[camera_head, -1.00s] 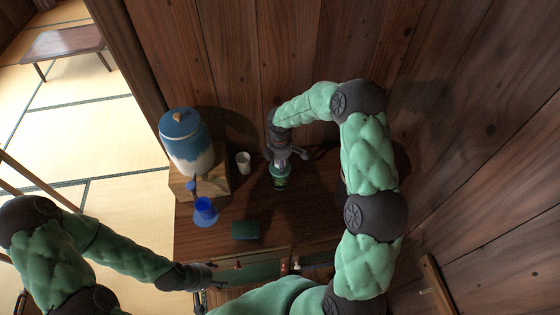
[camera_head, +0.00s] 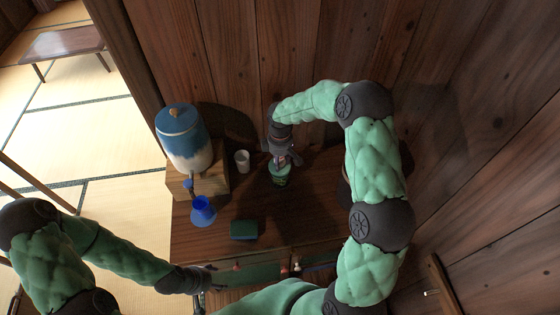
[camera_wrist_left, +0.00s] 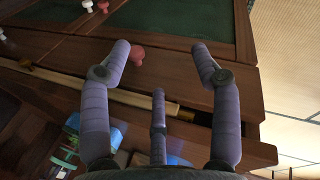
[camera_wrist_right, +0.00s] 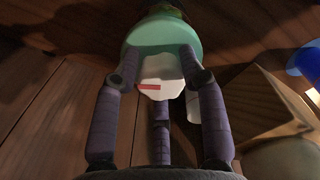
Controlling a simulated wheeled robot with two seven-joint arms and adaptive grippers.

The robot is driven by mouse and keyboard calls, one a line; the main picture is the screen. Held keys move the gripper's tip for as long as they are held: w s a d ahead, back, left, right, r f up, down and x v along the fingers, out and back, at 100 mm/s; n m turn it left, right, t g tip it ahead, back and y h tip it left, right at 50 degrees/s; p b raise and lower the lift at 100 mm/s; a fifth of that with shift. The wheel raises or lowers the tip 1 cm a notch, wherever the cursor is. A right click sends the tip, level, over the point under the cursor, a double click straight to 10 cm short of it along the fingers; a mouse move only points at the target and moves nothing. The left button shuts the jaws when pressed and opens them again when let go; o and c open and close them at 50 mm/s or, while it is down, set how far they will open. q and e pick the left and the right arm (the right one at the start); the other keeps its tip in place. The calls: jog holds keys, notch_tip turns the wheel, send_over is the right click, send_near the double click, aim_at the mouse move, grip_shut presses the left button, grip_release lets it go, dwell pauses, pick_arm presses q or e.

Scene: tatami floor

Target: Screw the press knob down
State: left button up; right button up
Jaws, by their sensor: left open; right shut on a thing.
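The small press (camera_head: 279,178) is a dark green round thing standing on the wooden cabinet top, under my right gripper (camera_head: 284,160). In the right wrist view a pale green dome (camera_wrist_right: 160,36) and a white part with a red mark (camera_wrist_right: 160,75) show between the fingers. My right gripper (camera_wrist_right: 155,70) is shut on the press knob, most of which its fingers hide in the head view. My left gripper (camera_head: 212,281) is open and empty at the cabinet's front edge; its spread fingers (camera_wrist_left: 162,65) show in the left wrist view.
A blue and white jar (camera_head: 183,140) stands on a wooden stand (camera_head: 212,180) at the left. A white cup (camera_head: 242,161), a blue cup (camera_head: 203,211) and a dark green block (camera_head: 244,229) are nearby. A wooden wall (camera_head: 235,60) closes the back. A red drawer knob (camera_wrist_left: 137,55) is near my left fingers.

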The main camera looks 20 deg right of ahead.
jog(key=m, duration=0.1)
jog(key=f+m+b, duration=0.1)
jog(key=m, duration=0.2)
jog(key=shift+s+a+f+b, duration=0.15)
jog(key=shift+s+a+b, duration=0.05)
jog(key=shift+s+b, duration=0.15)
jog(key=m+b, duration=0.1)
jog(key=m, duration=0.2)
jog(key=shift+f+b, duration=0.1)
jog(key=shift+b, duration=0.2)
jog(key=m+b, duration=0.1)
jog(key=m, duration=0.3)
jog(key=shift+m+b, duration=0.3)
jog(key=m, duration=0.2)
jog(key=shift+m+b, duration=0.3)
jog(key=shift+b, duration=0.05)
jog(key=o, duration=0.8)
jog(key=shift+w, duration=0.15)
jog(key=shift+r, duration=0.2)
